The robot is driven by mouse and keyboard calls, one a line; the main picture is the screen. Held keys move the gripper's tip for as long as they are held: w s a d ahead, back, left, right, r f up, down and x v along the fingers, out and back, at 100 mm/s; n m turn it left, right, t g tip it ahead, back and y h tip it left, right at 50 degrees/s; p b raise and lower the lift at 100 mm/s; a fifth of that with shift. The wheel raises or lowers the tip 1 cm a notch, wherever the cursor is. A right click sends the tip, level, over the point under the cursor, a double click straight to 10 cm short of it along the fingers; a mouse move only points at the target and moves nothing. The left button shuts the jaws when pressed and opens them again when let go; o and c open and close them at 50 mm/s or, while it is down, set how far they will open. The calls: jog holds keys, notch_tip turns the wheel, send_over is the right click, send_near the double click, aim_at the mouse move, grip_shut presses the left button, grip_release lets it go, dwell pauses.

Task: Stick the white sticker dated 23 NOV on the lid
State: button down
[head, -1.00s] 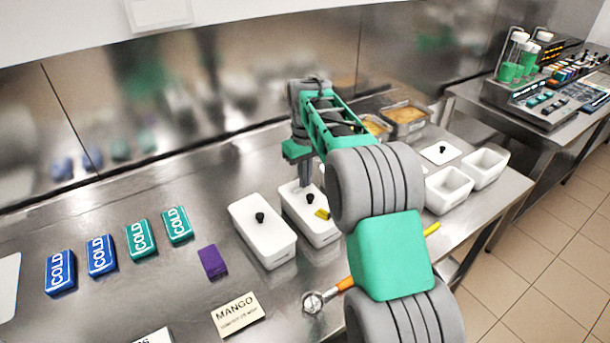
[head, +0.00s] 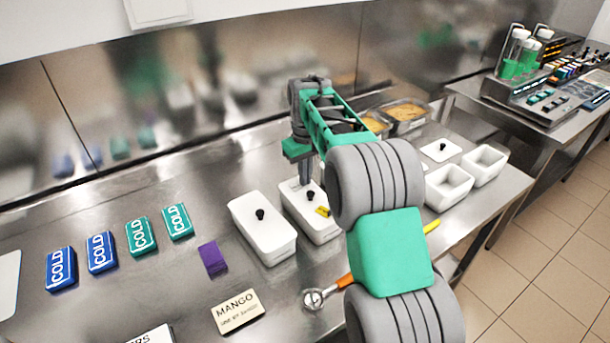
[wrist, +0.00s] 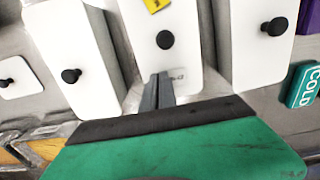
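A white tub's lid (head: 299,203) with a dark knob and a yellow sticker (head: 323,211) stands at the middle of the counter. The lid also shows in the wrist view (wrist: 188,55), the yellow sticker at its top edge. My gripper (wrist: 163,76) points down at the end of this lid away from the yellow sticker, its two narrow fingers together. Faint small print of a white sticker (wrist: 177,77) shows right beside the fingertips, low over or on the lid. I cannot read its date, nor tell whether the fingers still pinch it. In the head view my arm hides part of the tub.
Another lidded white tub (head: 262,228) stands close on the left. A purple block (head: 213,258), a MANGO card (head: 237,311) and several COLD packs (head: 140,236) lie further left. A scoop (head: 315,298) lies in front. Open white tubs (head: 448,187) stand right.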

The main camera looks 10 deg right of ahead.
jog(key=shift+f, duration=0.15)
jog(key=c, duration=1.6)
grip_release()
jog(key=shift+o, duration=0.5)
jog(key=o, duration=0.5)
jog(key=shift+c, duration=0.2)
jog(key=shift+r+p, duration=3.1)
jog(key=shift+r, duration=0.5)
